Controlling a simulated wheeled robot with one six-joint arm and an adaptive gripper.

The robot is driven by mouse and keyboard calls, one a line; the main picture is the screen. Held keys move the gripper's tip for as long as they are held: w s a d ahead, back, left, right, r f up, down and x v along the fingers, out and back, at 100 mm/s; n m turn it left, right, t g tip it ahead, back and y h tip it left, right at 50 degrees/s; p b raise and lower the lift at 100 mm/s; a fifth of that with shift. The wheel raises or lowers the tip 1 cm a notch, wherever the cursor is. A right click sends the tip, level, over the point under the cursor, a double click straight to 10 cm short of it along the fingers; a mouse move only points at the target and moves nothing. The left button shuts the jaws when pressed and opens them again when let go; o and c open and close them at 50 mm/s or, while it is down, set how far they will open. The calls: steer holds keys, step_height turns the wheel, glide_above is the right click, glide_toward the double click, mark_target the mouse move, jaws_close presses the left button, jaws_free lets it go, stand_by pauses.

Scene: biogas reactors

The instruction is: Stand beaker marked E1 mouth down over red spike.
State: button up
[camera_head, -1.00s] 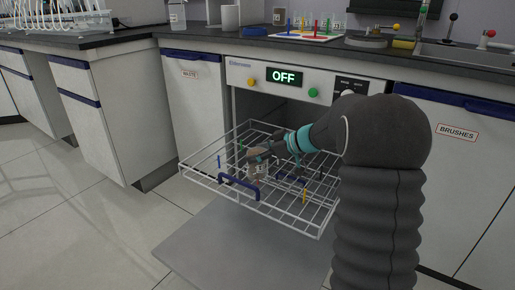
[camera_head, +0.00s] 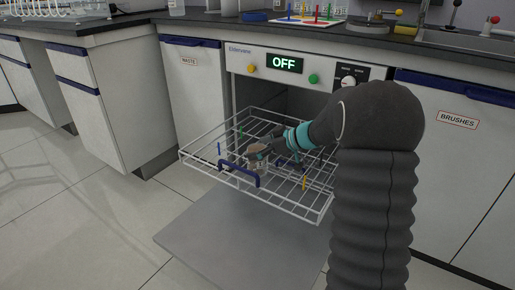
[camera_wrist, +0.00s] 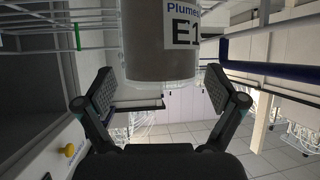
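The beaker marked E1 (camera_wrist: 160,45) fills the top middle of the wrist view. That view is upside down and the label reads upright in it, so the beaker appears mouth down, closed base nearest me. My gripper (camera_wrist: 168,88) has its two fingers spread on either side of the base, with a narrow gap at each side. In the head view my gripper (camera_head: 257,151) is low over the pulled-out wire rack (camera_head: 307,213), at the beaker. No red spike shows on the rack; I cannot tell whether one is under the beaker.
The rack carries a blue spike (camera_head: 219,149), a yellow spike (camera_head: 304,183) and a green spike (camera_wrist: 77,37). Its blue handle (camera_head: 240,172) is at the front. The washer panel (camera_head: 284,64) reads OFF above it. A board with coloured pegs (camera_head: 308,20) is on the counter.

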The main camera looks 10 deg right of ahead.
stand_by(0.3)
steer(key=v, duration=1.2)
steer(key=s+a+r+m+g+h+p, duration=0.25)
steer(key=s+a+r, duration=0.2)
steer(key=s, duration=0.35)
steer(key=s+a+r+m+g+h+p, duration=0.1)
steer(key=s+a+r+m+h+p, duration=0.15)
steer(key=s+a, duration=0.4)
steer(key=s+d+r+m+t+h+p, duration=0.1)
steer(key=s+m+h+p, duration=0.1)
steer(key=s, duration=0.7)
steer(key=s+d+r+m+t+h+p, duration=0.1)
steer(key=s+r+m+h+p, duration=0.1)
steer(key=s, duration=0.7)
steer(key=shift+s+r+m+h+p, duration=0.35)
steer(key=shift+m+h+p, duration=0.15)
steer(key=shift+m+p, duration=0.4)
